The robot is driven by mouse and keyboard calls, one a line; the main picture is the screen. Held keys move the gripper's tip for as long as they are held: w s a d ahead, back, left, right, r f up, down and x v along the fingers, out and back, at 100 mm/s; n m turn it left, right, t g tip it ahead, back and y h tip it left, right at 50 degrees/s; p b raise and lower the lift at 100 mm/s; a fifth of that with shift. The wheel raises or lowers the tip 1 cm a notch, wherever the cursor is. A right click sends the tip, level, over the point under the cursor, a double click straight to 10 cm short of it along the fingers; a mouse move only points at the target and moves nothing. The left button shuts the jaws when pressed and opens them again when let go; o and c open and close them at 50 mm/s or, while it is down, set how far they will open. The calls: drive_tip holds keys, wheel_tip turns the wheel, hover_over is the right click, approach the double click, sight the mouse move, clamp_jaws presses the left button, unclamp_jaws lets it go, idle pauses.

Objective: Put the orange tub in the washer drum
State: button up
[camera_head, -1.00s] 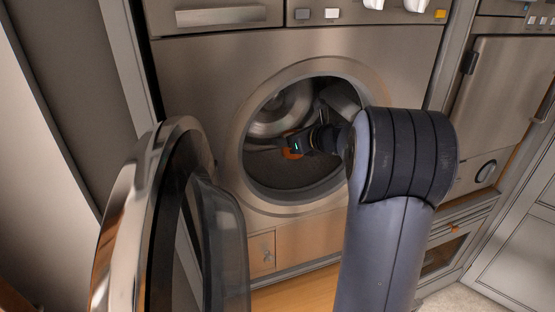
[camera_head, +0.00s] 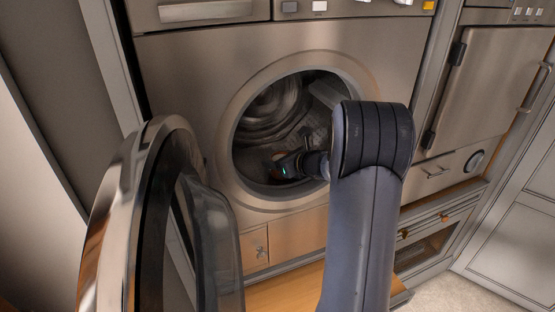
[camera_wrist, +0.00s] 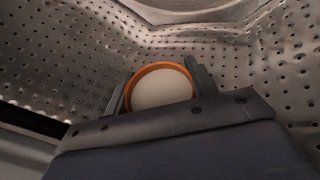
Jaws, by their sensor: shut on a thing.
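The orange tub (camera_wrist: 161,68) is between the two fingers of my gripper (camera_wrist: 158,88) in the wrist view, with its orange rim and pale round face showing. My gripper is shut on it. The perforated drum wall (camera_wrist: 75,50) surrounds the tub in the wrist view. Whether the tub touches the drum wall cannot be told.
The round washer door (camera_head: 128,215) stands open at the left of the opening. The opening's metal rim (camera_head: 228,125) encircles my arm.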

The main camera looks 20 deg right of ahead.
drive_tip(key=shift+f, duration=0.15)
drive_tip(key=o, duration=1)
drive_tip(key=shift+r, duration=0.3)
drive_tip(key=b+v, duration=0.2)
drive_tip(key=v, duration=1)
drive_tip(key=shift+d+b, duration=0.1)
drive_tip(key=shift+b, duration=0.25)
drive_tip(key=shift+w, duration=0.1)
